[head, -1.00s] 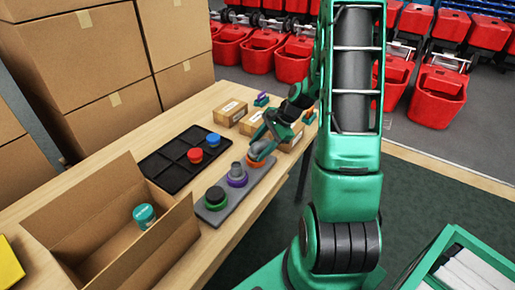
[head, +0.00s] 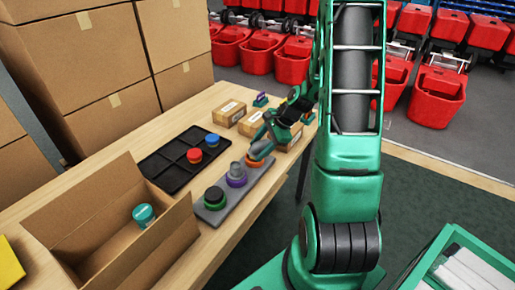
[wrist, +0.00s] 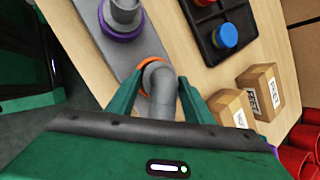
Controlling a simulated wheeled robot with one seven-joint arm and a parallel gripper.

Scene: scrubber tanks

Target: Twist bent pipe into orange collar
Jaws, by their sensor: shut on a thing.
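The bent pipe (wrist: 161,82) is grey and sits between the two fingers of my gripper (wrist: 161,88) in the wrist view. My gripper is shut on it. The pipe's bent end is at the orange collar (wrist: 145,64), partly covering it; how deep it sits is hidden. In the head view the orange collar (head: 254,163) is at the far end of a grey base plate (head: 227,207), and my gripper (head: 262,149) is right above it, hiding most of the pipe.
On the plate, a purple collar (head: 236,181) holds a grey fitting and a green collar (head: 214,198) holds a dark one. A black tray (head: 160,173) holds red and blue caps. Small boxes (head: 229,114) stand behind my gripper. An open carton (head: 99,208) is at front left.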

